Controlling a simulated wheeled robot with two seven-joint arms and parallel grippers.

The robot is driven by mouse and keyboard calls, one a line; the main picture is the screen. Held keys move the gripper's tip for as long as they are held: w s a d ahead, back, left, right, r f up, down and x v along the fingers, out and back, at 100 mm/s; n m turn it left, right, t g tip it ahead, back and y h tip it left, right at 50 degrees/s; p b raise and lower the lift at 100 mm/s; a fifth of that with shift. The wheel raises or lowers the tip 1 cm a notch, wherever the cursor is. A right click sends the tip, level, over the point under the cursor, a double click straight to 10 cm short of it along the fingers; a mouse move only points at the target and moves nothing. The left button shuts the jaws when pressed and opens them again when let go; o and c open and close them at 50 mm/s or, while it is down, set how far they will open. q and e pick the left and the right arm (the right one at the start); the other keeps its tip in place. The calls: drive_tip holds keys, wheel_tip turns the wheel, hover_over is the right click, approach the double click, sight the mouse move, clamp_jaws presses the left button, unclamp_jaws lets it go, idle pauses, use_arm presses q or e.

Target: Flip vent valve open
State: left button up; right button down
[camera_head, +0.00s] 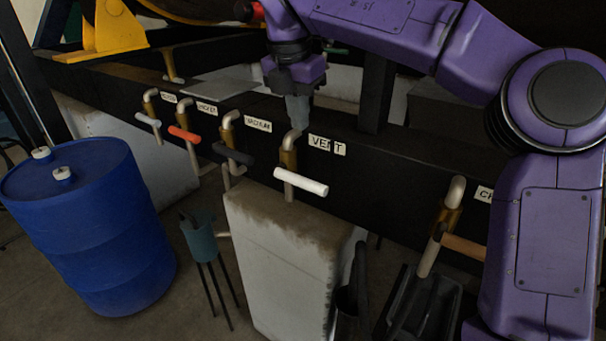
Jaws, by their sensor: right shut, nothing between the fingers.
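The vent valve has a white handle (301,181) on a brass and grey pipe, beside a white label reading VENT (327,145) on a dark beam. The handle lies roughly crosswise to the pipe, tilted slightly down to the right. My right gripper (298,112) points down just above the top of the vent pipe, behind the handle in the picture. Its fingers are shut and empty. I cannot tell whether the fingertips touch the pipe. My left gripper is out of view.
Valves with a black handle (233,154), an orange handle (184,134) and a grey handle (148,119) line the beam to the left. A valve with a brown handle (464,247) is at right. A blue drum (88,225) stands left. A pale block (280,270) stands below the vent handle.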

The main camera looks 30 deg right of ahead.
drive_tip(key=a, duration=0.1)
drive_tip(key=p, duration=0.2)
approach(306, 180)
drive_tip(key=f, duration=0.3)
drive_tip(key=d+f, duration=0.1)
drive_tip(key=f, duration=0.2)
drive_tip(key=shift+w+d+f, duration=0.1)
drive_tip(key=shift+w+f, duration=0.05)
drive_tip(key=shift+w, duration=0.05)
drive_tip(key=shift+f, duration=0.25)
